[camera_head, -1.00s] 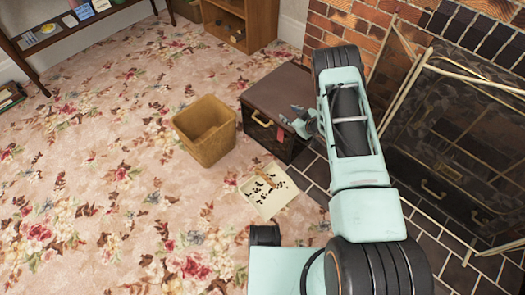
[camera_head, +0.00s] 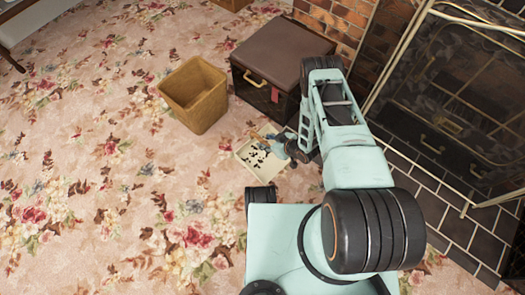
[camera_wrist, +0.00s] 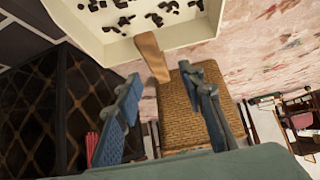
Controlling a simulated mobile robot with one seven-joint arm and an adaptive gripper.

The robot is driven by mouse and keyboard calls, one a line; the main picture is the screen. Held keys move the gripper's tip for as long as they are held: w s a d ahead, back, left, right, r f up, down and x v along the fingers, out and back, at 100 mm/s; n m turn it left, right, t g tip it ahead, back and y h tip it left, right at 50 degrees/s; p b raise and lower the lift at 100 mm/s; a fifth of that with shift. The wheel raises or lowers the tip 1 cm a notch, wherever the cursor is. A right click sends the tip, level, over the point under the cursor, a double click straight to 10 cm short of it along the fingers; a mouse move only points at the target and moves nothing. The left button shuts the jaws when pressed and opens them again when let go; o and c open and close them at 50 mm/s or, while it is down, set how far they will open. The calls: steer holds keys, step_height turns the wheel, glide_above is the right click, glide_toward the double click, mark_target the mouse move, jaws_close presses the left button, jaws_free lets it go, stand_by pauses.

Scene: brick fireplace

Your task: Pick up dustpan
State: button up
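The dustpan (camera_head: 265,172) is a shallow cream pan with dark bits in it, lying on the carpet in the head view. In the wrist view its pan (camera_wrist: 112,42) is at the top, and its tan handle (camera_wrist: 152,56) points down toward the space between my fingers. My gripper (camera_head: 277,148) is over the dustpan's far right part in the head view and hides some of it, including most of the handle. In the wrist view my gripper (camera_wrist: 165,88) is open, with two blue fingers apart and nothing between them. The handle's end is just beyond the fingertips.
A woven wastebasket (camera_head: 200,98) stands left of and behind the dustpan. A dark chest (camera_head: 275,60) with a brown lid stands just behind it. The brick fireplace and metal screen (camera_head: 450,100) are to the right. Flowered carpet (camera_head: 90,170) is open on the left.

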mark_target(263, 141)
steer(key=f, duration=0.1)
steer(key=w+a+f+b, duration=0.1)
steer(key=f+b, duration=0.1)
steer(key=shift+w+a+f, duration=0.15)
steer(key=shift+w+f, duration=0.1)
steer(key=shift+w+a+f, duration=0.25)
steer(key=shift+w+a, duration=0.05)
steer(key=shift+w, duration=0.05)
steer(key=shift+c, duration=0.4)
jaws_close()
